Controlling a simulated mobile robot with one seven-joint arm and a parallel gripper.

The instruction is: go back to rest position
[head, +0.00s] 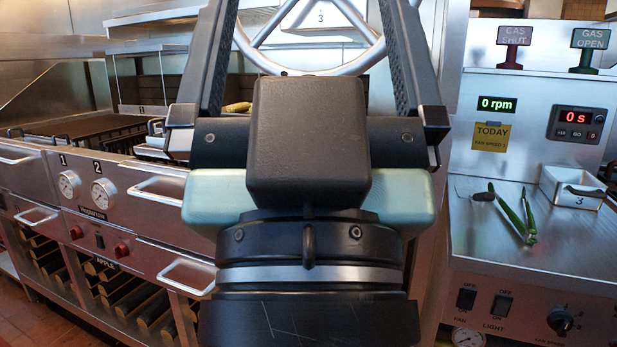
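My gripper (308,60) fills the middle of the head view, seen from behind and pointing away from me. Its two black fingers stand wide apart on the left and right and run up to the top edge, where their ends are cut off. No held object shows between them; only the background shows through the gap. The dark wrist and pale green gripper body hide much of the grill front behind.
On the left is a steel grill counter (75,180) with gauges, handles and wood logs below. Behind the gripper is a large metal wheel (262,62). On the right, a steel counter (580,240) holds green tongs (513,215) and a small white bin (562,190) marked 3.

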